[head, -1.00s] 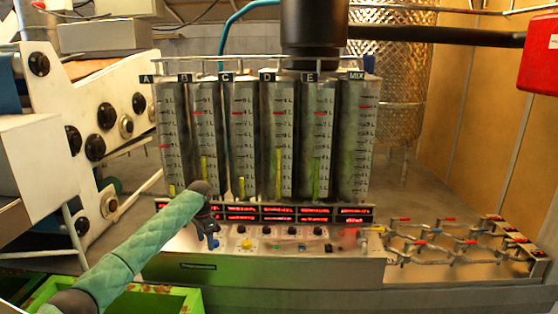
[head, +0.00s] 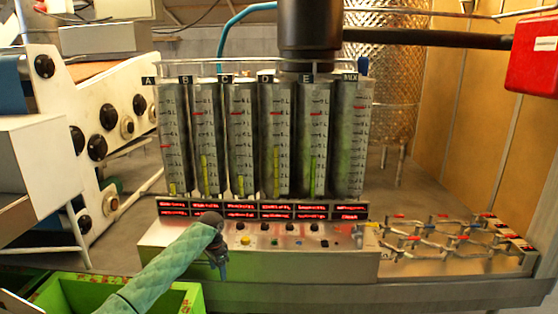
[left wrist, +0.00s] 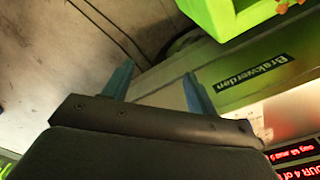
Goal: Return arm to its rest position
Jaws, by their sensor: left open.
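My left arm, in a quilted green sleeve, comes in from the lower left in the head view. My left gripper (head: 218,258) points down in front of the control panel's (head: 290,237) left part, close to its front face. I cannot tell from the head view whether it touches the panel. In the left wrist view two bluish fingers (left wrist: 157,78) stand apart with nothing between them. My right arm and gripper are not in view.
Several marked tubes (head: 277,130) stand behind the panel, with red displays (head: 290,208) below them. A green crate (head: 188,300) is at the lower left, near my arm. Small pipes with coloured valves (head: 440,238) lie at right. A white machine (head: 100,120) stands left.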

